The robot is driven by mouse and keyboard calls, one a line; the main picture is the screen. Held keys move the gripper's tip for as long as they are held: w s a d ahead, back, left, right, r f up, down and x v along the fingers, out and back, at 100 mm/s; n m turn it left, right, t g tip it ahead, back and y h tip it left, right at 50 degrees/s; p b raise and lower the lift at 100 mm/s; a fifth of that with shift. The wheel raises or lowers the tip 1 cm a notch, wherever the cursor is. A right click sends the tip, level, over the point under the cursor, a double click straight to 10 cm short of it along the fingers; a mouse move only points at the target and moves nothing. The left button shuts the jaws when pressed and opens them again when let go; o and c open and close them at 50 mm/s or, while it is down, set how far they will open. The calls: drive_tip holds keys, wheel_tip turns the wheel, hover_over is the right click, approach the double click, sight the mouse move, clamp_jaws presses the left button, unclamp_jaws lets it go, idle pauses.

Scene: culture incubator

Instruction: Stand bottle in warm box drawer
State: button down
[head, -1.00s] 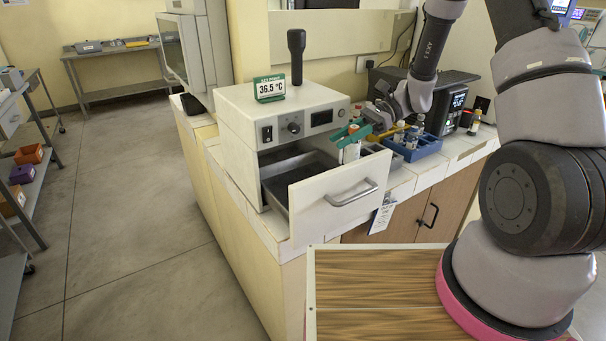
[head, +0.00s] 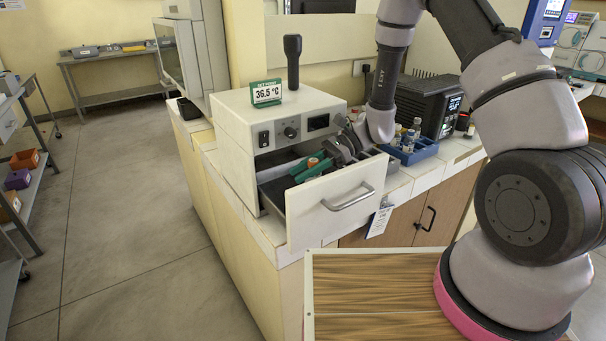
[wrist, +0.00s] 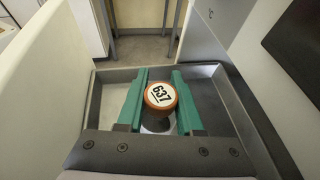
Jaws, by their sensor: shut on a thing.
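The white warm box (head: 285,125) stands on the counter with its drawer (head: 335,200) pulled open. Its sign reads 36.5 °C. My gripper (head: 312,167) is over the drawer, with its green fingers reaching into the opening. In the wrist view my gripper (wrist: 160,98) is shut on a bottle (wrist: 160,96) with an orange cap marked 637. The cap faces the camera, and the drawer's grey tray (wrist: 205,72) surrounds it below. The bottle's body is mostly hidden under the cap, so I cannot tell whether its base touches the tray floor.
A blue rack (head: 418,150) with several bottles stands right of the warm box. A black device (head: 425,105) is behind it. The drawer's front panel and walls are close around my gripper.

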drive_tip(key=shift+f, duration=0.35)
drive_tip(key=c, duration=0.6)
unclamp_jaws()
drive_tip(key=shift+f, duration=0.15)
drive_tip(key=shift+o, duration=0.2)
